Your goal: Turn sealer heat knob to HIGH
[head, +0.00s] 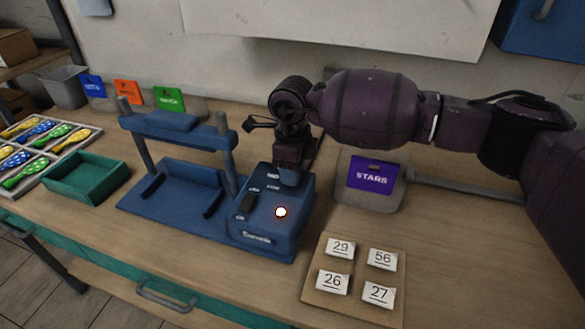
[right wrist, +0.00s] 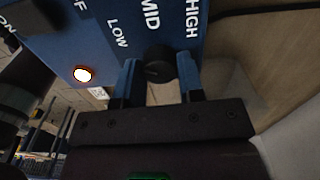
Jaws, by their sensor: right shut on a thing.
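The blue sealer (head: 275,205) stands on the workbench, with a control box at its right end and a raised bar across posts at its left. My right gripper (head: 289,174) is over the back of the control box, pointing down. In the right wrist view, the black heat knob (right wrist: 158,63) lies between the two blue fingers of my right gripper (right wrist: 157,82), which is shut on it. The labels LOW, MID and HIGH (right wrist: 192,20) are printed around the knob. I cannot tell the knob's setting. A lamp (head: 281,212) glows on the box. My left gripper is not in view.
A purple STARS card (head: 373,175) on a stand is right of the sealer. A board with numbered tags (head: 340,247) lies in front. Coloured cards stand along the back.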

